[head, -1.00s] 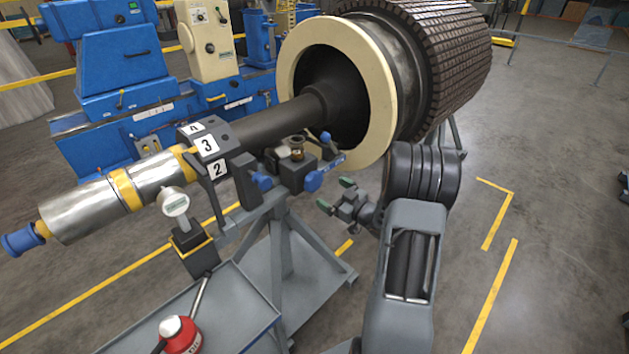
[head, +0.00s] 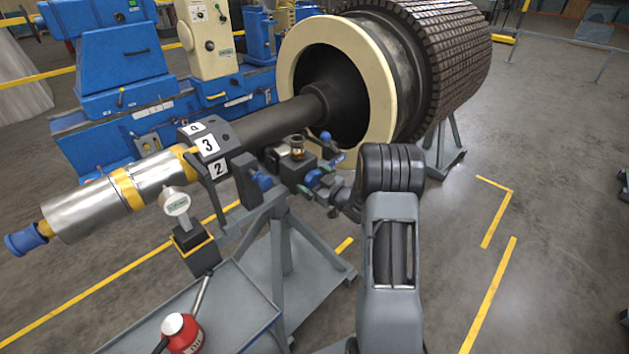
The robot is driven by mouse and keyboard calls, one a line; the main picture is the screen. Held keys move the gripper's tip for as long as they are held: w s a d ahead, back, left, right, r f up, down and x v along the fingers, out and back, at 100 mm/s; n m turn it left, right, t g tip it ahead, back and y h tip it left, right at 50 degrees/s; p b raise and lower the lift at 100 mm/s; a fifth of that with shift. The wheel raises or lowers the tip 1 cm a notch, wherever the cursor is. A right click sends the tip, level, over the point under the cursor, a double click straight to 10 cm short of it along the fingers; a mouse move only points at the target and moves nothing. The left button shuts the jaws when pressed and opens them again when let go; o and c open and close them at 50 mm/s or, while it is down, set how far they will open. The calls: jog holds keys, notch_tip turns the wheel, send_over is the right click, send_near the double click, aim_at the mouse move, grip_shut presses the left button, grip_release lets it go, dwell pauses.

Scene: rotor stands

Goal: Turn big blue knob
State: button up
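A blue knob (head: 312,179) sits on the valve-like fitting at the right of the stand's head, partly hidden by my gripper. My gripper (head: 316,179) has green fingertips, which stand apart on either side of this knob. Whether they touch it is too small to tell. Another blue knob (head: 262,181) is on the left side of the same stand head, clear of my gripper. A small blue ball handle (head: 325,136) stands above and behind my gripper.
The large rotor (head: 350,90) with a cream ring lies behind the stand, its shaft (head: 275,122) running left. A dial gauge (head: 177,203) and a red-and-white can (head: 182,334) are at lower left. Open floor (head: 560,200) lies to the right.

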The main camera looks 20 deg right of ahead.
jog(key=c, duration=0.8)
jog(key=shift+c, duration=0.2)
jog(key=shift+m, duration=0.3)
jog(key=m, duration=0.4)
jog(key=shift+d+r+p, duration=0.1)
jog(key=shift+p, duration=0.2)
jog(key=shift+m+p, duration=0.45)
jog(key=shift+m, duration=1.55)
jog(key=shift+d, duration=0.1)
jog(key=o, duration=0.9)
